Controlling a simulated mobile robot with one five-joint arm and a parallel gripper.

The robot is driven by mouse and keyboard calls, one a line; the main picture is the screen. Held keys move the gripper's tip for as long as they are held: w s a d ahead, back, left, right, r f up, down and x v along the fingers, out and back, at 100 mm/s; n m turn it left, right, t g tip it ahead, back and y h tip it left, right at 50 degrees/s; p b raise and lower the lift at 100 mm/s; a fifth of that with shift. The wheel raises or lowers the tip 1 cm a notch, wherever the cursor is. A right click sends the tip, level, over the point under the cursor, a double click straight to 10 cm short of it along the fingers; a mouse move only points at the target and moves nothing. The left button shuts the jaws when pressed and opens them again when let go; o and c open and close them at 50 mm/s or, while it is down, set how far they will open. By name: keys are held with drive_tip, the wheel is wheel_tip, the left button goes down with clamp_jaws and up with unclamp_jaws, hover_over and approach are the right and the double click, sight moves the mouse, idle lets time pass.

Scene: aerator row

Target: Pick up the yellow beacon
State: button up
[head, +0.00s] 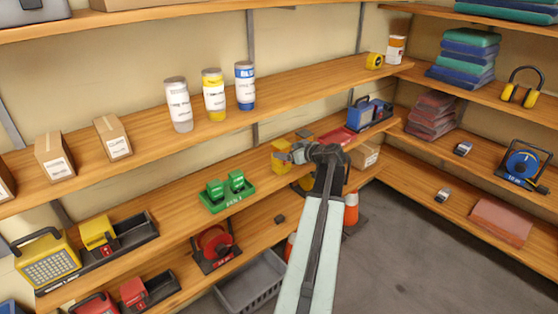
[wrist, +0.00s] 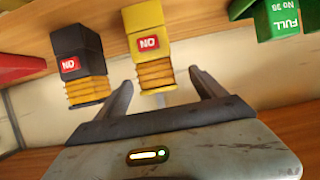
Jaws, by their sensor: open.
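The yellow beacon (wrist: 146,42) is a yellow block with a red label and a ribbed amber end, in the upper middle of the wrist view. In the head view the yellow beacon (head: 281,154) stands on the middle shelf, partly covered by my gripper (head: 293,156). In the wrist view my gripper (wrist: 160,79) is open, with one finger on each side of the ribbed end. I cannot tell whether either finger touches it. A black beacon (wrist: 78,50) with a similar label and ribbed end is beside it, left of the left finger.
A green tray (head: 227,200) with two green units stands left of the yellow beacon; a green unit (wrist: 277,18) shows in the wrist view. A blue toolbox-like item (head: 369,114) stands farther right on that shelf. The upper shelf (head: 145,135) passes close above.

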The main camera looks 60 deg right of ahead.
drive_tip(key=b+x, duration=0.1)
drive_tip(key=x, duration=0.2)
drive_tip(key=b+x, duration=0.1)
drive_tip(key=x, duration=0.2)
drive_tip(key=shift+s+d+f, duration=0.2)
drive_tip(key=shift+r, duration=0.1)
clamp_jaws()
